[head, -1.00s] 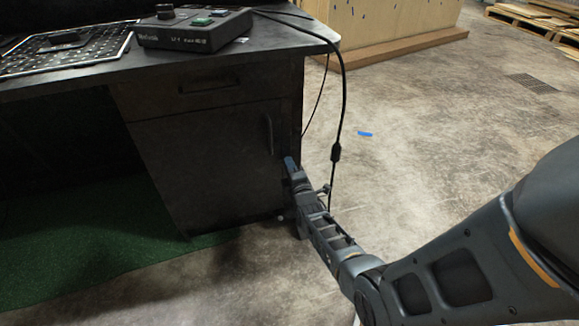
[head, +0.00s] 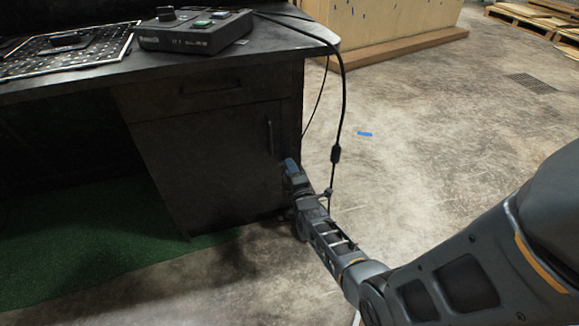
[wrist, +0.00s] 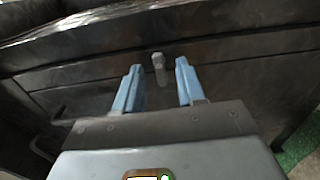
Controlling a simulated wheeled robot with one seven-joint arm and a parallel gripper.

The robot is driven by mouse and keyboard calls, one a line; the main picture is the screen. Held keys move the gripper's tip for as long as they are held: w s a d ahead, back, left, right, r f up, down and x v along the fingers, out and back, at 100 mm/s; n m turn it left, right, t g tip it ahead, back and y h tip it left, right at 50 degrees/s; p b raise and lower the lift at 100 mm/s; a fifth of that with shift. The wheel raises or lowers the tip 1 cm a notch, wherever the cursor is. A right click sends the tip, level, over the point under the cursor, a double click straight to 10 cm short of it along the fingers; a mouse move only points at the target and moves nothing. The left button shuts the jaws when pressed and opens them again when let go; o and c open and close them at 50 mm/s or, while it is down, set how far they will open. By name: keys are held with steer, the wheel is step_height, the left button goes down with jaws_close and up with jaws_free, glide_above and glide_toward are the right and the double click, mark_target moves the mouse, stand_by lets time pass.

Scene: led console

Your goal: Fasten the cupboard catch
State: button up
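The cupboard door (head: 205,165) is dark and flush with the cabinet front below a drawer, with an upright bar handle near its right edge. The catch (wrist: 158,66) shows in the wrist view as a small grey knob or lever on the dark surface. My gripper (wrist: 155,85) is open, its two blue fingers apart on either side of the catch's line, with nothing between them that I can see touching. In the head view my gripper (head: 290,166) is at the cupboard's right edge, below the handle; the catch is hidden there.
The desk top (head: 90,80) above carries a control box (head: 195,38) and a perforated panel (head: 65,50). A black cable (head: 345,100) hangs past the desk's right corner, close to my arm. Green matting (head: 80,230) lies under the desk. The concrete floor to the right is mostly clear.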

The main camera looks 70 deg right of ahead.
steer(key=p+v, duration=0.2)
steer(key=v, duration=0.4)
steer(key=shift+s+p, duration=0.15)
steer(key=shift+p, duration=0.15)
steer(key=shift+a, duration=0.1)
steer(key=s+a+r+m+t+y, duration=0.1)
steer(key=s+a+r+t+y, duration=0.15)
steer(key=s+a, duration=0.45)
steer(key=s+a+r+t+y, duration=0.1)
steer(key=s+a+r+y, duration=0.25)
steer(key=a, duration=0.75)
steer(key=s+a+r+m+y, duration=0.2)
steer(key=s+a+r+y, duration=0.1)
steer(key=s+a+r, duration=0.3)
steer(key=s+a+r+m+y, duration=0.2)
steer(key=s+a+r+y, duration=0.15)
steer(key=a+r, duration=0.45)
steer(key=s+a+r+m+p, duration=0.1)
steer(key=a+r+p, duration=0.1)
steer(key=r+p, duration=1)
steer(key=s+a+r+m+y+p, duration=0.1)
steer(key=s+a+r+m+p, duration=0.1)
steer(key=r+p, duration=1.1)
step_height(320, 180, up, 8)
steer(key=shift+s+a+r, duration=0.15)
steer(key=shift+a, duration=0.5)
